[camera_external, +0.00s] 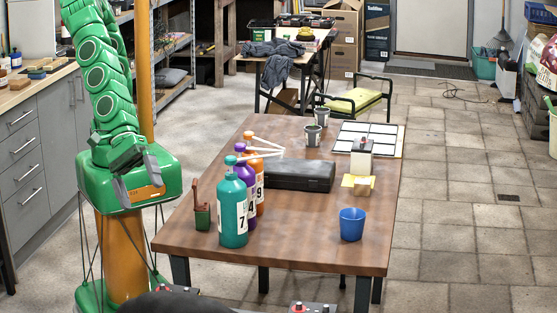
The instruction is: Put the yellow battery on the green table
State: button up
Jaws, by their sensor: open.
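My gripper (138,184) is dark grey and hangs open and empty at the end of my green arm, left of the brown table (300,215). It is clear of the tabletop. I cannot make out a yellow battery for certain. A small yellow sheet or flat piece (349,181) lies on the brown table, under or beside a tan block (363,188). A white box with a dark top (361,163) stands just behind them. I cannot pick out a green table. A yellow-green surface with black armrests (362,101), perhaps a chair, stands behind the brown table.
Green (233,212), purple and orange numbered bottles stand on the table's left side, beside a black case (298,176). A blue cup (351,225) is near the front right. Grey cups and a white panel grid (368,139) are farther back. Floor to the right is open.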

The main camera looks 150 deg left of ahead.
jog(key=s+a+r+m+g, duration=0.1)
jog(key=s+a+m+g, duration=0.2)
jog(key=s, duration=1.3)
jog(key=s+a+r+m+g, duration=0.1)
jog(key=s+a+m+g, duration=0.3)
jog(key=s+a+m, duration=0.4)
jog(key=s+a+r+m+g, duration=0.1)
jog(key=s+a+m+g, duration=0.3)
jog(key=s+m, duration=0.9)
jog(key=s+a, duration=0.2)
jog(key=s, duration=0.9)
jog(key=shift+m+y, duration=0.3)
